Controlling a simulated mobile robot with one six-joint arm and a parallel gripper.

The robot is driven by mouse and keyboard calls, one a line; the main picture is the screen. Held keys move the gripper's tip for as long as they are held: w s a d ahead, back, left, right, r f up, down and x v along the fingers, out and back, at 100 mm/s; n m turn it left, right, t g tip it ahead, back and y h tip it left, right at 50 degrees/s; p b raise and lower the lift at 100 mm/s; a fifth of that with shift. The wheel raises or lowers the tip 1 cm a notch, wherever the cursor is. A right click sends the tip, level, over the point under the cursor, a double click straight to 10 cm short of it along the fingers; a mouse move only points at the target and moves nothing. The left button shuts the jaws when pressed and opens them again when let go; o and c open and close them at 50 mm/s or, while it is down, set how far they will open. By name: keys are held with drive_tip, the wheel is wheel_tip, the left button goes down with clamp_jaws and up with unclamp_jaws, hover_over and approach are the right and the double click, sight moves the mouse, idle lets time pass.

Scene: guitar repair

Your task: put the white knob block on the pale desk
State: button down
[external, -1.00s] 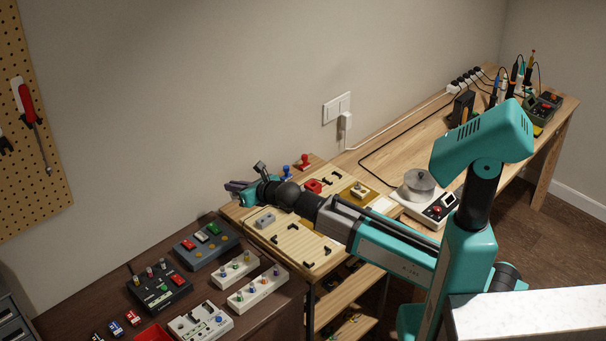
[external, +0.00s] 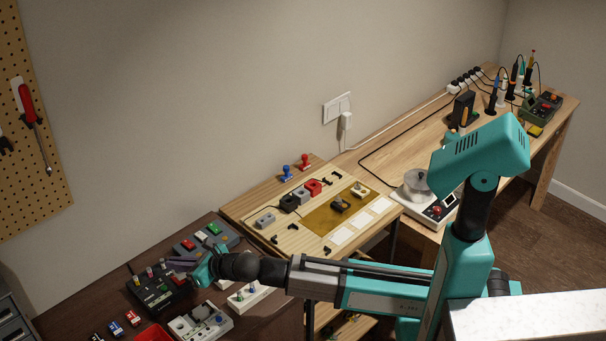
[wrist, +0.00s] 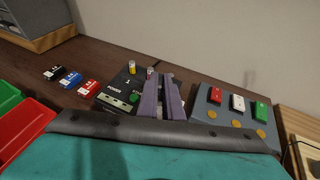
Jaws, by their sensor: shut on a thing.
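I cannot tell which one the task names. My gripper (external: 180,261) is over the dark desk, beside the black control box (external: 158,292). In the wrist view, its purple fingers (wrist: 160,82) lie close together in front of that box. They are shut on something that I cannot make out. The pale desk (external: 412,148) stands at the right in the external view.
A grey box with red, white and green switches (wrist: 236,118) is right of my fingers in the wrist view. Small black, blue and red blocks (wrist: 70,79) and a red bin (wrist: 22,132) are at left. A pale wooden workboard (external: 262,238) lies between the desks.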

drive_tip(key=shift+n+g+y, duration=0.3)
drive_tip(key=shift+n+g, duration=0.3)
drive_tip(key=shift+g, duration=0.1)
drive_tip(key=s, duration=0.3)
drive_tip(key=s+a+f, duration=0.1)
drive_tip(key=s, duration=0.2)
drive_tip(key=s+a, duration=0.1)
drive_tip(key=s, duration=0.2)
drive_tip(key=shift+s+f+b, duration=0.2)
drive_tip(key=shift+s+b, duration=0.1)
drive_tip(key=shift+a, duration=0.1)
drive_tip(key=shift+w+a+f+p, duration=0.25)
drive_tip(key=shift+w+a, duration=0.15)
drive_tip(key=shift+a, duration=2.1)
drive_tip(key=shift+w+a+f+p, duration=0.2)
drive_tip(key=shift+w+a, duration=0.2)
drive_tip(key=shift+a, duration=2.05)
drive_tip(key=shift+w+a+f+p, duration=0.25)
drive_tip(key=shift+w+a, duration=0.15)
drive_tip(key=shift+a, duration=2.1)
drive_tip(key=shift+a, duration=0.4)
drive_tip(key=shift+f, duration=1.85)
